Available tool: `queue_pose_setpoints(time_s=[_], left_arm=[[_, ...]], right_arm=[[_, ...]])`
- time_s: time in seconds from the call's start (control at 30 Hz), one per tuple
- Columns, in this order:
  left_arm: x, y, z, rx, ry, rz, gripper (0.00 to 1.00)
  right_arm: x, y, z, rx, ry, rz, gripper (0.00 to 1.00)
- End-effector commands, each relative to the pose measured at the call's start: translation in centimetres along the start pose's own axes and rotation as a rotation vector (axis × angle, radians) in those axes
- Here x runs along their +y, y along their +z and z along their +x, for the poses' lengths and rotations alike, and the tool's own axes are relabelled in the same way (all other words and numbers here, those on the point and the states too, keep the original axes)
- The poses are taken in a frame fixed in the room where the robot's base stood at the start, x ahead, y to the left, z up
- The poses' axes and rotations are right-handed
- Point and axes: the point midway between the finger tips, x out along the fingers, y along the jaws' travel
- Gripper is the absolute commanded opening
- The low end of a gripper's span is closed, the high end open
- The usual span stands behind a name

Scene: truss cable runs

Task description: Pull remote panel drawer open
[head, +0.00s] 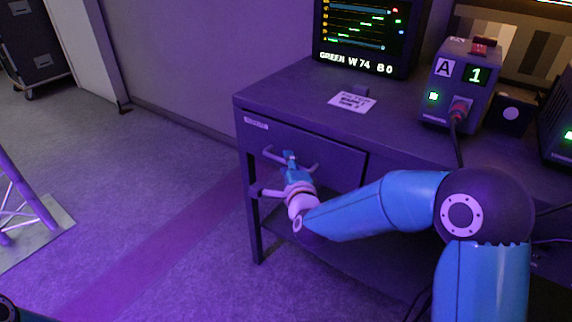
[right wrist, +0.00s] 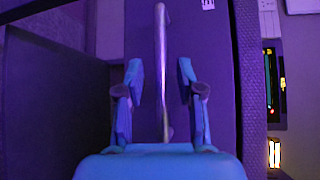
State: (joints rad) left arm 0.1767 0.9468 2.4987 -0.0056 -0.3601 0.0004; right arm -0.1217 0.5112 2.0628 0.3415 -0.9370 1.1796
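The drawer (head: 338,160) is a dark panel in the left part of the desk and looks shut, with its front about flush. Its pale bar handle (head: 312,168) runs across the front in the head view. In the right wrist view the handle (right wrist: 161,50) stands upright in the picture. My right gripper (head: 290,160) is at the handle. In the right wrist view my right gripper (right wrist: 161,78) is open, with one finger on each side of the bar and visible gaps to both. My left gripper is not in view.
On the desk (head: 290,100) stand a monitor (head: 368,38), a box marked A 1 (head: 458,85) with a cable, and a white card (head: 352,102). An open lower shelf lies below the drawer. The floor (head: 150,190) left of the desk is clear, with a truss foot (head: 40,235) farther left.

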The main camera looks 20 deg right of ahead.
Motion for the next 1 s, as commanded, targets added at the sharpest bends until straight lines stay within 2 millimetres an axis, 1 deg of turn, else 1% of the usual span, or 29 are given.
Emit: queue_pose_setpoints(time_s=[0.03, 0.17, 0.43, 0.47, 0.6, 0.67, 0.97, 1.0], left_arm=[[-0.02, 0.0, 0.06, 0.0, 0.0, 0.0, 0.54], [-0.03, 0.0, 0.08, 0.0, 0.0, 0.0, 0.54], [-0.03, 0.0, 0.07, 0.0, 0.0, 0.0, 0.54], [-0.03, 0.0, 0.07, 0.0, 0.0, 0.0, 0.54], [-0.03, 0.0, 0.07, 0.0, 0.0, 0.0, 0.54], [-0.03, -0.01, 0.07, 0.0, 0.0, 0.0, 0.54], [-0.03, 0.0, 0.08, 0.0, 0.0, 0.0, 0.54], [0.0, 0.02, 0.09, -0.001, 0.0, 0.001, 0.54]], right_arm=[[0.04, -0.03, 0.49, 0.001, 0.0, 0.0, 0.37], [0.02, -0.02, 1.13, 0.0, 0.0, 0.0, 0.37], [-0.02, -0.03, 1.23, 0.0, 0.0, 0.0, 0.37], [-0.01, -0.03, 1.23, 0.0, 0.0, 0.0, 0.34], [-0.02, -0.05, 1.21, 0.0, 0.0, 0.0, 0.11], [-0.02, -0.05, 1.21, 0.001, 0.0, 0.0, 0.01], [0.09, -0.07, 1.18, 0.001, 0.003, 0.0, 0.0], [0.21, 0.53, 1.12, -0.002, 0.003, 0.0, 0.0]])
